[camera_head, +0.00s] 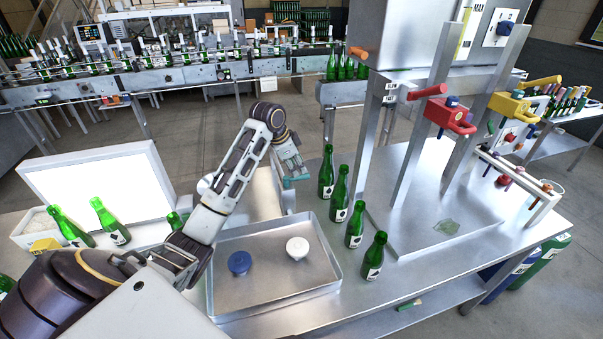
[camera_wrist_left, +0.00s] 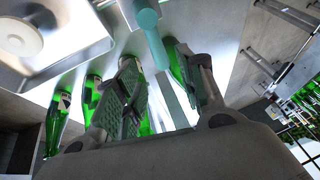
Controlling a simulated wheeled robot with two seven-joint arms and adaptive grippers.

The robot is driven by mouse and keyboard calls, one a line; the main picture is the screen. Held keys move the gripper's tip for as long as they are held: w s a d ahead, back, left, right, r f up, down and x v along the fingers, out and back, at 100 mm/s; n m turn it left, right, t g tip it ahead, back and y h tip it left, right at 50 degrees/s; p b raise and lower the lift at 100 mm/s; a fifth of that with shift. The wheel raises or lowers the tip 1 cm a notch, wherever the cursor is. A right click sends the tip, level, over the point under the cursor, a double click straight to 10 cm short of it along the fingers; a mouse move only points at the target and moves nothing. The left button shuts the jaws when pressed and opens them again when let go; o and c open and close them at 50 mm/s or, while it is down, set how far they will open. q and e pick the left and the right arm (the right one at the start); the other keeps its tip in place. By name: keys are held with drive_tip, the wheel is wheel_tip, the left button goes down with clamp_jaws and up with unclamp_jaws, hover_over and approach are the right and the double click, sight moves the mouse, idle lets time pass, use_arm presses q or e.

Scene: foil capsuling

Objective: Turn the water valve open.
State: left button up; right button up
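Which part is the water valve is not marked in view. A teal bar (camera_head: 297,179) shows just below my left gripper (camera_head: 289,158) in the head view; it may be a lever. In the left wrist view the teal bar (camera_wrist_left: 151,30) lies beyond the gap between my left fingers (camera_wrist_left: 163,88), which stand apart and empty. I cannot tell whether they touch it. My right gripper is out of view.
Several green bottles, one here (camera_head: 326,172), stand right of the left gripper. A metal tray (camera_head: 232,304) holds a blue round piece (camera_head: 239,263) and a white one (camera_head: 297,248). A white panel (camera_head: 100,185) stands at the left. The steel plate (camera_head: 400,225) has clear room.

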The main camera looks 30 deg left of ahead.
sight(302, 176)
use_arm(q)
drive_tip(key=shift+p+x, duration=0.45)
drive_tip(key=shift+x, duration=2.55)
clamp_jaws()
